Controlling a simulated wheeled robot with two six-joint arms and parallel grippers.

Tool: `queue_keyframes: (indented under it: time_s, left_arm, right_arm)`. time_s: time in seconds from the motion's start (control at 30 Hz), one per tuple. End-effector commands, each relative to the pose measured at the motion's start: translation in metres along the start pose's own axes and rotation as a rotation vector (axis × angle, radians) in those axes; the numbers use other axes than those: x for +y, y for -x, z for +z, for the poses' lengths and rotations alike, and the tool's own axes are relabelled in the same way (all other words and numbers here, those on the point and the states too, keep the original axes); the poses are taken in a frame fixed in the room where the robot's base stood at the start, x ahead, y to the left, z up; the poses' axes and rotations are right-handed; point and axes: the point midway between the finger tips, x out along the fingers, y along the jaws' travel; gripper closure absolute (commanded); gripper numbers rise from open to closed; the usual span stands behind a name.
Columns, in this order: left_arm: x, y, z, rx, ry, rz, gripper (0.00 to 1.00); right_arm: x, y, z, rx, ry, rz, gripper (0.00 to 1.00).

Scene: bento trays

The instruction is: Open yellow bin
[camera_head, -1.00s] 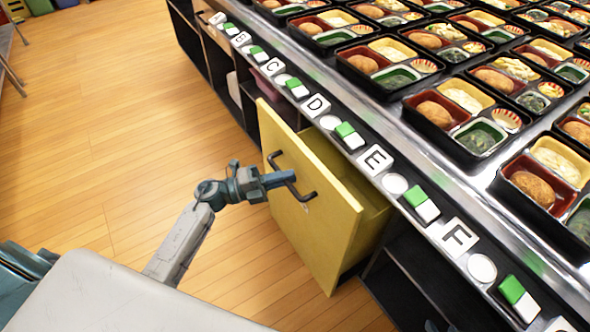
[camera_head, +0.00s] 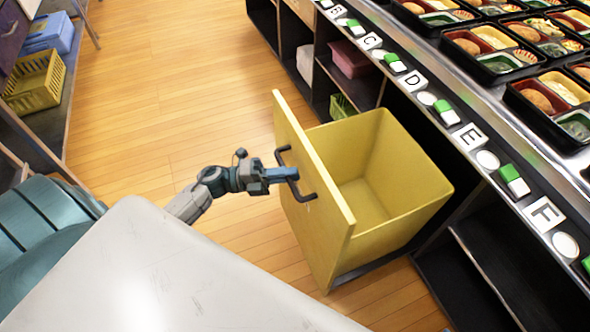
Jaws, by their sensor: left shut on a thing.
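The yellow bin (camera_head: 395,225) is a pull-out drawer with a flat yellow front panel (camera_head: 318,215). It stands well out from under the counter, and its empty inside shows. A dark bar handle (camera_head: 308,196) is fixed to the front panel. My left gripper (camera_head: 286,174) is at the handle and shut on it. The exact finger contact is small in the picture. My right gripper is not in view.
The counter (camera_head: 470,110) with labelled buttons and several bento trays (camera_head: 545,95) runs along the right. Dark open shelves (camera_head: 490,260) lie below it. A low shelf with a yellow basket (camera_head: 35,82) is at the far left. The wooden floor between is clear.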

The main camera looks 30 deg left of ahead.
Motion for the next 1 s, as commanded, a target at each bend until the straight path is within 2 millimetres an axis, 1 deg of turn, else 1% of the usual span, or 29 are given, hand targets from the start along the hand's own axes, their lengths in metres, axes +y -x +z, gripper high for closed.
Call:
queue_keyframes:
  time_s: [0.37,0.4,0.5,0.73,0.83,0.93,1.0]
  left_arm:
    - [0.000,0.002,-0.001,0.000,0.000,0.001,1.00]
    - [0.000,0.002,-0.001,0.000,0.000,0.001,0.83]
    - [0.000,0.002,-0.001,0.000,0.000,0.000,0.65]
    - [0.000,0.002,-0.001,0.000,0.000,0.000,0.65]
    - [0.000,0.005,-0.001,0.000,0.001,0.001,0.65]
    - [0.001,0.015,-0.001,0.001,0.001,0.004,0.65]
    - [0.001,0.027,-0.001,0.001,0.002,0.005,0.65]
  right_arm:
    - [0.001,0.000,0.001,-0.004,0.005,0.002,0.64]
    - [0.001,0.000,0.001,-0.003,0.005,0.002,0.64]
    - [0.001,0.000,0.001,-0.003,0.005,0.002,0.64]
    - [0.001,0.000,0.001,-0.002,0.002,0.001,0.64]
    - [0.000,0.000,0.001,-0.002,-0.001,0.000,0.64]
    - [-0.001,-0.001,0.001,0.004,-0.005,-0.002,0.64]
    - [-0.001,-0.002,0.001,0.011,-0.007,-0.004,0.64]
